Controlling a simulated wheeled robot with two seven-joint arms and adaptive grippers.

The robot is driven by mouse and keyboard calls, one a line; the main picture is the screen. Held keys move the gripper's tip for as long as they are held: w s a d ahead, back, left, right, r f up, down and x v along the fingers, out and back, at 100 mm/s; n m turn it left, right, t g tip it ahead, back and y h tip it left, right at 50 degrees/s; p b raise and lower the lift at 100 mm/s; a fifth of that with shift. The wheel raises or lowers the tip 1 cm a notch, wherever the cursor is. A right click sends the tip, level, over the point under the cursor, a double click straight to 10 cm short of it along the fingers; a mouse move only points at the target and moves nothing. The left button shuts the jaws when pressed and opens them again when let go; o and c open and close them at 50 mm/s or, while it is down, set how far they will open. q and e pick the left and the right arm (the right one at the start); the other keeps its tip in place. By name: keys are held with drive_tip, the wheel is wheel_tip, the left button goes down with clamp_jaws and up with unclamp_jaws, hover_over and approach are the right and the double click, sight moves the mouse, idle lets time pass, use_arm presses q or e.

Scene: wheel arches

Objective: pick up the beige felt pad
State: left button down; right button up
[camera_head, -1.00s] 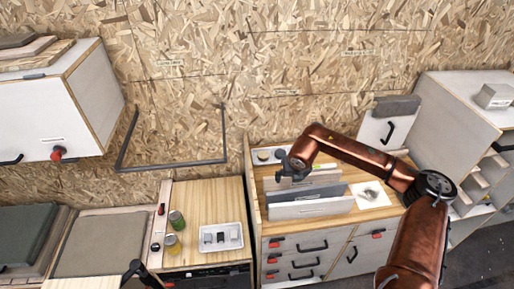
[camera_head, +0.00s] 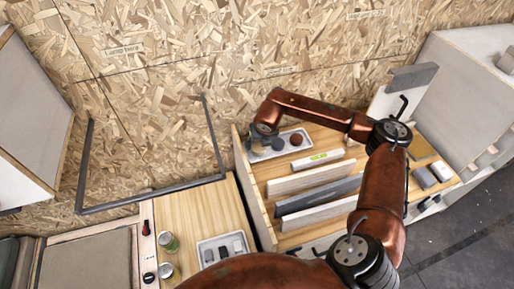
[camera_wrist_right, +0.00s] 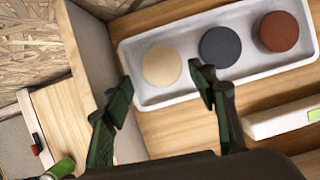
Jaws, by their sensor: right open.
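The beige felt pad (camera_wrist_right: 161,65) is a pale round disc at the left end of a white tray (camera_wrist_right: 185,98) in the right wrist view. A dark blue pad (camera_wrist_right: 220,47) and a red-brown pad (camera_wrist_right: 279,32) lie beside it in the same tray. My right gripper (camera_wrist_right: 160,88) is open and empty, its two fingertips on either side of the beige pad's near edge in the picture. I cannot tell its height above the tray. In the head view my right gripper (camera_head: 262,140) covers the tray's left end, and the beige pad cannot be made out there. My left gripper is out of view.
A raised wooden side panel (camera_wrist_right: 92,50) stands close left of the tray. Upright boards (camera_head: 320,190) stand in front of the tray. A lower bench at left holds jars (camera_head: 168,242) and a small white tray (camera_head: 222,246). The chipboard wall is behind.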

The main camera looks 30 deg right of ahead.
sight(258, 147)
drive_tip(key=x, duration=0.4)
drive_tip(key=shift+w+d+f, duration=0.15)
drive_tip(key=shift+w+f, duration=0.2)
drive_tip(key=shift+f, duration=0.2)
drive_tip(key=c, duration=0.4)
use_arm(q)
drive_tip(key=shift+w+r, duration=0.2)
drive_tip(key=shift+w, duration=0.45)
use_arm(e)
drive_tip(key=shift+c, duration=1.3)
